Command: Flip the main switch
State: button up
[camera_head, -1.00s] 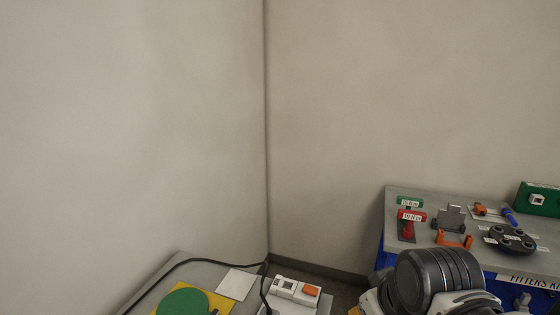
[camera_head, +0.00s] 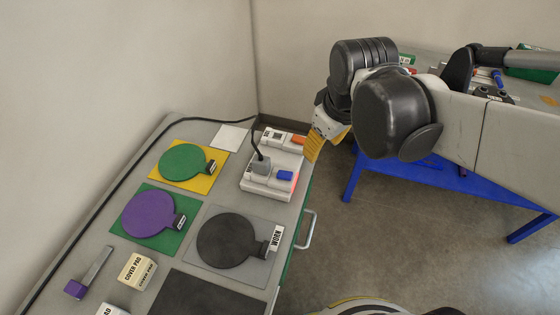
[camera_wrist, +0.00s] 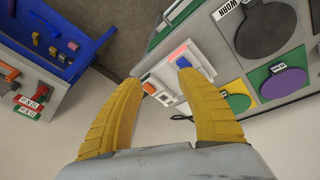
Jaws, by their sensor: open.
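White switch boxes sit on the far right corner of the grey cart top (camera_head: 190,128). One has an orange rocker switch (camera_head: 298,140); the nearer one has a blue rocker switch (camera_head: 285,175) with a red glow beside it. I cannot read which is the main switch. A grey plug with a black cable (camera_head: 261,164) stands on the boxes. My gripper (camera_head: 312,148) is open and empty, just right of the boxes. In the wrist view its yellow fingers (camera_wrist: 160,78) point toward the boxes, with the orange switch (camera_wrist: 149,88) and blue switch (camera_wrist: 183,62) beyond the tips.
Green, purple (camera_head: 148,215) and black discs lie on coloured mats on the cart. Cover pad boxes (camera_head: 137,270) are at the front left. A cart handle (camera_head: 306,230) sticks out on the right. A blue-legged bench (camera_head: 350,180) stands behind my arm. Walls close the back.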

aim_at(280, 173)
jog(key=w+a+f+n+g+p, duration=0.25)
jog(key=w+a+f+n, duration=0.25)
jog(key=a+n, duration=0.3)
jog(key=shift+m+g+h, duration=0.3)
jog(key=shift+m+g, duration=0.15)
jog(key=shift+m, duration=0.25)
jog(key=f+b, duration=0.1)
jog(key=f, duration=0.2)
jog(key=f+b, duration=0.1)
jog(key=f, duration=0.3)
jog(key=a+f+b, duration=0.1)
jog(key=f, duration=0.3)
jog(key=shift+s+b, duration=0.1)
jog(key=shift+b, duration=0.2)
